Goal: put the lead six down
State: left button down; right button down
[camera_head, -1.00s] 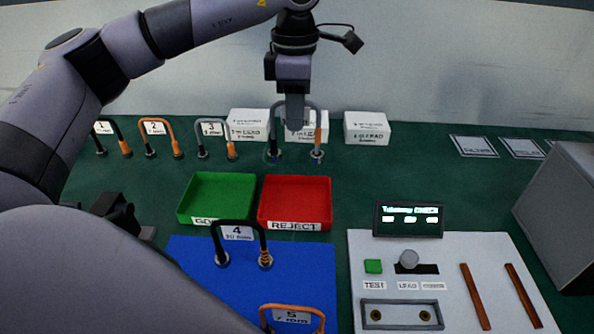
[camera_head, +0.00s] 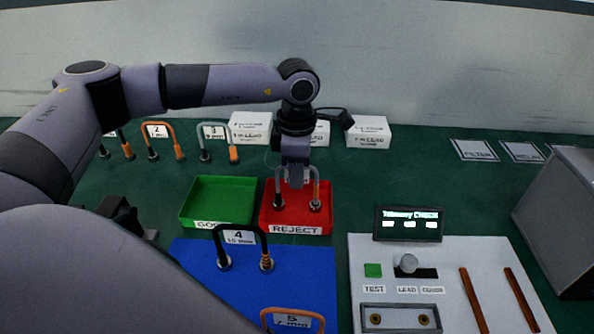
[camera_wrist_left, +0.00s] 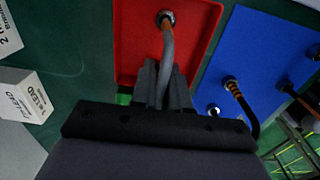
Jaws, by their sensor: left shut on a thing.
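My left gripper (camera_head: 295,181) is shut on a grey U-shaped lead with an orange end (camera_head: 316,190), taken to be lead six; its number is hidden. The lead hangs upright over the red REJECT tray (camera_head: 325,222), its two plug ends within the tray's outline. I cannot tell whether they touch the floor. In the left wrist view the grey lead (camera_wrist_left: 168,72) runs from between the fingers (camera_wrist_left: 163,85) across the red tray (camera_wrist_left: 130,40). My right gripper is not in view.
The green GOOD tray (camera_head: 205,186) adjoins on the left. Lead 4 (camera_head: 240,228) and lead 5 (camera_head: 293,312) are on the blue mat (camera_head: 310,275) in front. White boxes (camera_head: 368,131) stand behind. A test panel (camera_head: 450,270) lies at right.

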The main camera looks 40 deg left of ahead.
pick_arm(q)
jog(key=shift+f, duration=0.2)
jog(key=c, duration=1.1)
grip_release()
jog(key=shift+r, duration=0.1)
jog(key=shift+r, duration=0.1)
notch_tip(320, 180, up, 12)
jog(key=shift+r+b, duration=0.1)
jog(key=shift+b, duration=0.65)
